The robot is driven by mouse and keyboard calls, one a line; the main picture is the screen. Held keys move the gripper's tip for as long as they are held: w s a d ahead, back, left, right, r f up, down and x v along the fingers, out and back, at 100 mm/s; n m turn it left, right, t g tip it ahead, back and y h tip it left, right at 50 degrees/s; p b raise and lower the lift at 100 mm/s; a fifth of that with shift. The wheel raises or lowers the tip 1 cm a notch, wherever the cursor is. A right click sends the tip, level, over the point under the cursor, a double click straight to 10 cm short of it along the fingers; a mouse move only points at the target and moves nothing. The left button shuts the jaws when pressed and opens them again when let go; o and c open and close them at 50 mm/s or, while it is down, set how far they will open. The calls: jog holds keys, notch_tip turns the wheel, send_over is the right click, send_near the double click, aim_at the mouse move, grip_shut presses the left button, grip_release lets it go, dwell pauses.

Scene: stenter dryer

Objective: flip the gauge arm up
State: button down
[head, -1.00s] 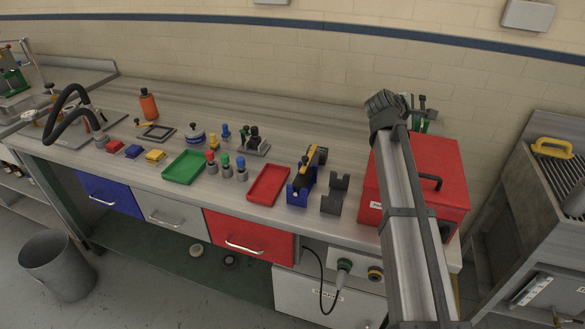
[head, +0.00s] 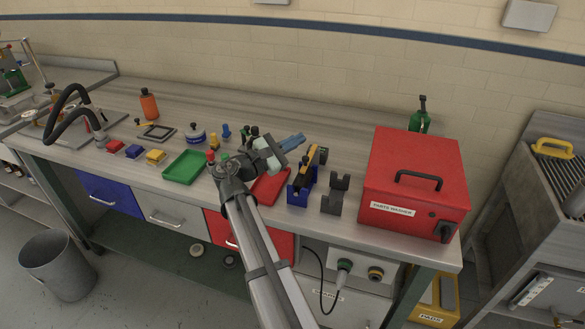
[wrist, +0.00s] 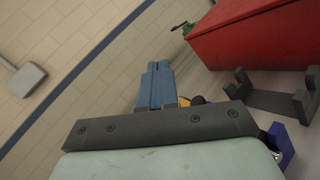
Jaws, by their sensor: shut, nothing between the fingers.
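What looks like the gauge arm is a yellow-and-dark bar (head: 308,165) set in a blue bracket (head: 298,193) at the front of the counter. In the wrist view only a yellow bit (wrist: 184,101) of it and a dark round end (wrist: 199,100) show behind my fingers, with part of the blue bracket (wrist: 281,146) at the lower right. A dark grey cradle (head: 335,193) stands just right of the bracket. My gripper (head: 300,139) has blue fingers, shut and empty, above and behind the red tray, pointing right. In the wrist view the fingers (wrist: 155,75) lie together. Contact with the bar cannot be told.
A large red box (head: 415,170) with a black handle stands right of the cradle, a green bottle (head: 420,118) behind it. The red tray (head: 270,188) is partly under my arm. A green tray (head: 185,167) and small parts lie left.

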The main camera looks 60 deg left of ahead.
jog(key=s+d+f+y, duration=0.1)
jog(key=s+f, duration=0.2)
jog(key=s+d+f+y, duration=0.1)
jog(key=s+f, duration=0.3)
jog(key=s+d+f+y, duration=0.1)
jog(key=s+f, duration=0.2)
jog(key=shift+s+f+n, duration=0.15)
jog(key=shift+f+n, duration=0.05)
jog(key=shift+n, duration=0.2)
send_near(309, 156)
jog(key=shift+w+d+r, duration=0.15)
jog(key=shift+w+r, duration=0.4)
jog(key=shift+r, duration=0.05)
jog(key=shift+w+d+r, duration=0.15)
jog(key=shift+w+r, duration=0.45)
jog(key=shift+r+g, duration=0.45)
jog(key=shift+g, duration=0.05)
